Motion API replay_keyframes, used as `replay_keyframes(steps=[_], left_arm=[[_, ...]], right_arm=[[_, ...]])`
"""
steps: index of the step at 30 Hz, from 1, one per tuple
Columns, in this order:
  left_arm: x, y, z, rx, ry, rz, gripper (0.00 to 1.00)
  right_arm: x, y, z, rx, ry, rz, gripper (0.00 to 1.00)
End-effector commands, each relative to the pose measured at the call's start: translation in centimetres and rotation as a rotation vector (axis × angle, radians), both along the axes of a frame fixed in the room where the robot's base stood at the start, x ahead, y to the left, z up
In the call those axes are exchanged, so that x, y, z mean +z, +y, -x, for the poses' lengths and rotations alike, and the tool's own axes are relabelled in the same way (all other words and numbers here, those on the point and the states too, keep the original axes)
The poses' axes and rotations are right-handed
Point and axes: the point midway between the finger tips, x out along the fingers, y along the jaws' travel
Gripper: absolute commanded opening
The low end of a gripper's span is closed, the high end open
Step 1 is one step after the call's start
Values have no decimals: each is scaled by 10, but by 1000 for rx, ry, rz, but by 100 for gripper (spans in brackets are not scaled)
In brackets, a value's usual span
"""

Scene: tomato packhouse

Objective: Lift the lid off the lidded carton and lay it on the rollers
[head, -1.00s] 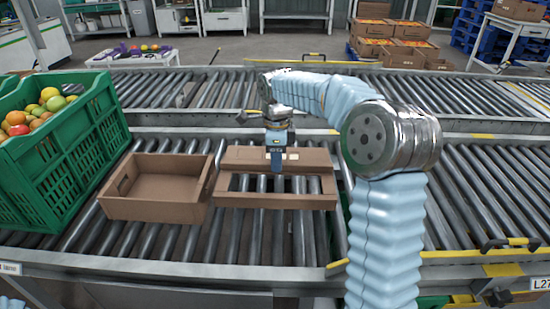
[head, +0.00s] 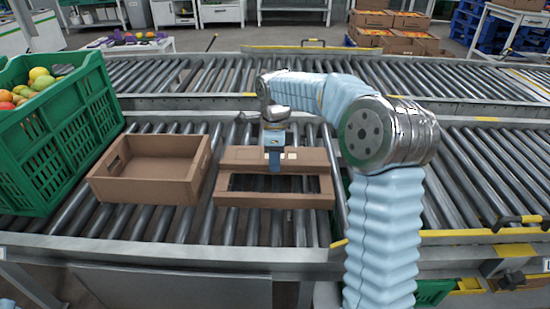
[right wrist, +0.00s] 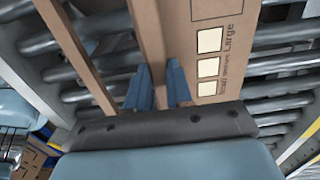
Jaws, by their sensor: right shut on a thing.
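The open brown carton (head: 190,187) sits on the near rollers (head: 130,228), left of centre, its inside bare. Its brown cardboard lid (head: 300,200), with a large opening through which dark, shaded rollers show, is right of it, flat and low over the rollers. I cannot tell whether it touches them. My right gripper (head: 274,168) is shut on the lid's far strip from above. In the right wrist view the blue fingertips (right wrist: 158,75) straddle the cardboard edge of the lid (right wrist: 205,20), which has printed white squares. My left gripper is not in view.
A second roller line (head: 190,80) runs behind. Rollers to the right of my right arm are bare. Stacked cartons (head: 380,37) stand far back.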

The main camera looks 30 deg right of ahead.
Motion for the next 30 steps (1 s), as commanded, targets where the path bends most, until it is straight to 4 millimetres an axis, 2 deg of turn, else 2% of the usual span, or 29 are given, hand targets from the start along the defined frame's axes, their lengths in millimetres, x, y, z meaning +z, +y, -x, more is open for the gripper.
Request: replay_keyframes(steps=[3, 4, 9, 15, 18, 19, 30], left_arm=[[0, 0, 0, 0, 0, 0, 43], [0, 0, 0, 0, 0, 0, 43], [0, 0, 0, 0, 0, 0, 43], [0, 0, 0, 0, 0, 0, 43], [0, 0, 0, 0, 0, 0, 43], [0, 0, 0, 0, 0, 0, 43], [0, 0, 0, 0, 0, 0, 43]], right_arm=[[0, 0, 0, 0, 0, 0, 0], [0, 0, 0, 0, 0, 0, 25], [0, 0, 0, 0, 0, 0, 50], [0, 0, 0, 0, 0, 0, 50], [0, 0, 0, 0, 0, 0, 35], [0, 0, 0, 0, 0, 0, 33], [0, 0, 0, 0, 0, 0, 33]])
